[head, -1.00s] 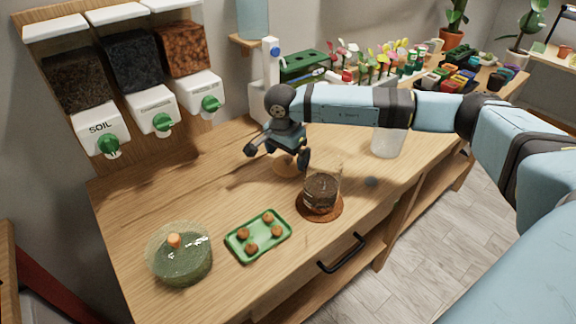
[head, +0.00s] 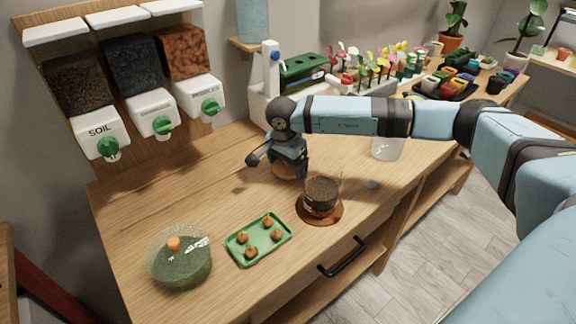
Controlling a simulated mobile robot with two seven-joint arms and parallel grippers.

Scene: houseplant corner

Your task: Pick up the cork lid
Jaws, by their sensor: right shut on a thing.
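The cork lid (head: 283,173) is a round tan disc, partly hidden by my right gripper, near the middle of the wooden table. My right gripper (head: 284,163) comes in from the right, points down and is shut on the lid. I cannot tell whether the lid is clear of the table top. My left gripper is not in view.
A glass of dark soil (head: 321,193) stands on a brown saucer (head: 331,215) just right of the gripper. A green tray (head: 243,255) with several small brown balls and a glass bowl (head: 180,269) are in front. A clear jar (head: 388,149) stands right.

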